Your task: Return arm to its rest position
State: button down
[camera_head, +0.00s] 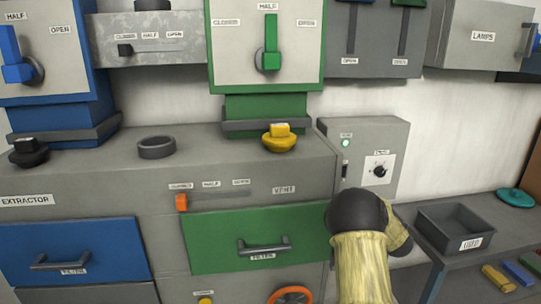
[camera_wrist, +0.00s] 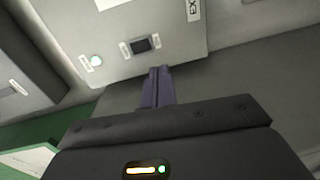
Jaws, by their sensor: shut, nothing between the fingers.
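My gripper (camera_wrist: 158,72) shows in the wrist view. Its dark fingers are together, with nothing seen between them. They point at a grey panel (camera_wrist: 140,22) with a small black switch (camera_wrist: 140,45) and a pale round light; I cannot tell whether the tips touch it. In the head view my arm, with a black joint and a pale yellow sleeve, is folded low right of centre, in front of the right end of the green filter drawer (camera_head: 212,245). My gripper cannot be made out there.
A grey control box (camera_head: 386,140) with a green light and dial stands behind my arm. At right, a grey bin (camera_head: 455,228) sits on a shelf. A yellow knob (camera_head: 280,140) and a dark ring (camera_head: 156,148) are on the grey top. A blue drawer (camera_head: 75,240) is at left.

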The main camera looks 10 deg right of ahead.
jog(key=s+a+f+m+g+p, duration=0.1)
jog(key=s+a+m+g, duration=0.3)
jog(key=s, duration=0.7)
jog(key=s+a+f+m+g+p, duration=0.1)
jog(key=s+a+m+g, duration=0.4)
jog(key=s+a+m, duration=0.3)
jog(key=s+a+f+m+g+p, duration=0.1)
jog(key=s+a+m+g, duration=0.4)
jog(key=s+a, duration=0.7)
jog(key=s, duration=0.4)
jog(key=shift+s+a+m+p, duration=0.25)
jog(key=shift+a+m+p, duration=0.1)
jog(key=shift+a+m, duration=0.05)
